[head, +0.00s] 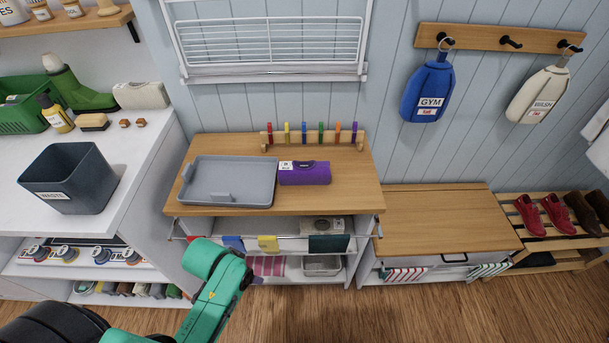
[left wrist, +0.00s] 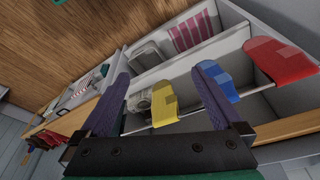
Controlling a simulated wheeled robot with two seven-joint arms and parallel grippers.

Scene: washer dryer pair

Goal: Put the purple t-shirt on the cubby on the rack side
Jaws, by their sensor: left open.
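The purple t-shirt (head: 304,173) is a folded bundle with a white tag. It lies on the wooden counter top, right of a grey tray (head: 228,181). Open cubbies (head: 352,246) sit under that counter, with a rail of coloured cloths across the front. In the left wrist view, my left gripper (left wrist: 165,74) is open and empty. Its purple-grey fingers point at the cubbies and the hanging yellow (left wrist: 165,105) and blue (left wrist: 218,84) cloths. The t-shirt does not show there. In the head view my green left arm shows below the counter, and its fingers cannot be made out.
A red cloth (left wrist: 278,61) hangs on the same rail. A striped cloth (head: 268,265) and a metal bin (head: 322,265) are on the lower shelf. A coloured peg rack (head: 313,139) stands behind the t-shirt. A lower wooden bench (head: 445,220) and shoe rack (head: 520,212) stand right. The bench top is clear.

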